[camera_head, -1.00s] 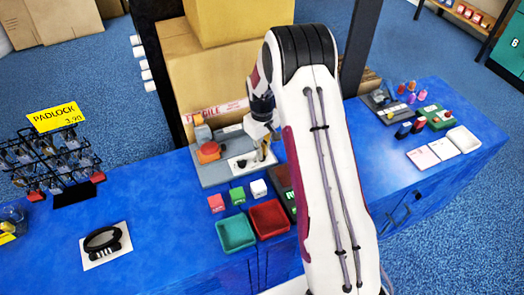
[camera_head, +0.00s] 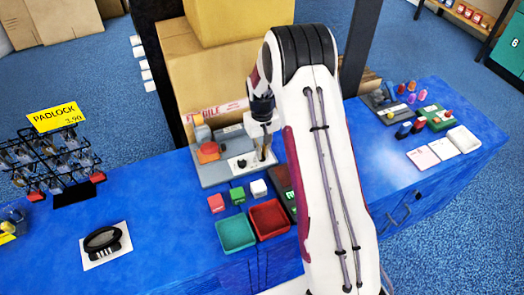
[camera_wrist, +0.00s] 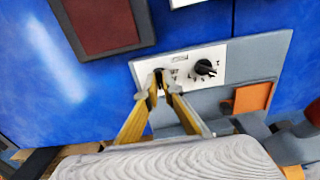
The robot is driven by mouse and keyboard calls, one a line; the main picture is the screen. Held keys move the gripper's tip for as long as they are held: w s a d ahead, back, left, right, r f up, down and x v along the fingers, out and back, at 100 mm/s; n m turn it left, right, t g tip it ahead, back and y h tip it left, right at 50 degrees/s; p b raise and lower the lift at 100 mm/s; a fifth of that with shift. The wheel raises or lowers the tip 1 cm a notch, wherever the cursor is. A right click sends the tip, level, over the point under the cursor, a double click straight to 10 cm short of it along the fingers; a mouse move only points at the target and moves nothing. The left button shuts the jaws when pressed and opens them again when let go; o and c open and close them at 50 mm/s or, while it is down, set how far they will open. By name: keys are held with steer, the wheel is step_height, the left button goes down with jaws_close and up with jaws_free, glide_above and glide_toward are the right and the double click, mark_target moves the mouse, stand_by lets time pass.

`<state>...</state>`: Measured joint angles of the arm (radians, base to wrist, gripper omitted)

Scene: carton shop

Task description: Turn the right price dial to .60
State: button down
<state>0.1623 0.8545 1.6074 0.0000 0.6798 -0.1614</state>
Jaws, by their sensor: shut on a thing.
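A white panel (camera_head: 239,164) with two dials sits on a grey unit (camera_head: 214,176) on the blue counter. The left dial (camera_head: 241,163) is a free black knob with a pointer, and it also shows at the right of the panel in the wrist view (camera_wrist: 205,68). My gripper (camera_head: 263,154) points down at the right dial; in the wrist view its yellow fingers (camera_wrist: 160,88) are closed around that dial. The right dial is mostly hidden between the fingertips, so its pointer and the printed value it faces cannot be read.
An orange-red block or button (camera_head: 208,152) is on the unit, left of the panel. Red, green and white cubes (camera_head: 237,195) and green and red trays (camera_head: 236,233) stand in front. Cartons (camera_head: 205,75) rise behind. A padlock rack (camera_head: 50,160) is far left.

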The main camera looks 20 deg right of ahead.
steer(key=c, duration=2.2)
jaws_free()
steer(key=shift+r, duration=0.2)
step_height(320, 180, up, 12)
steer(key=shift+f, duration=0.2)
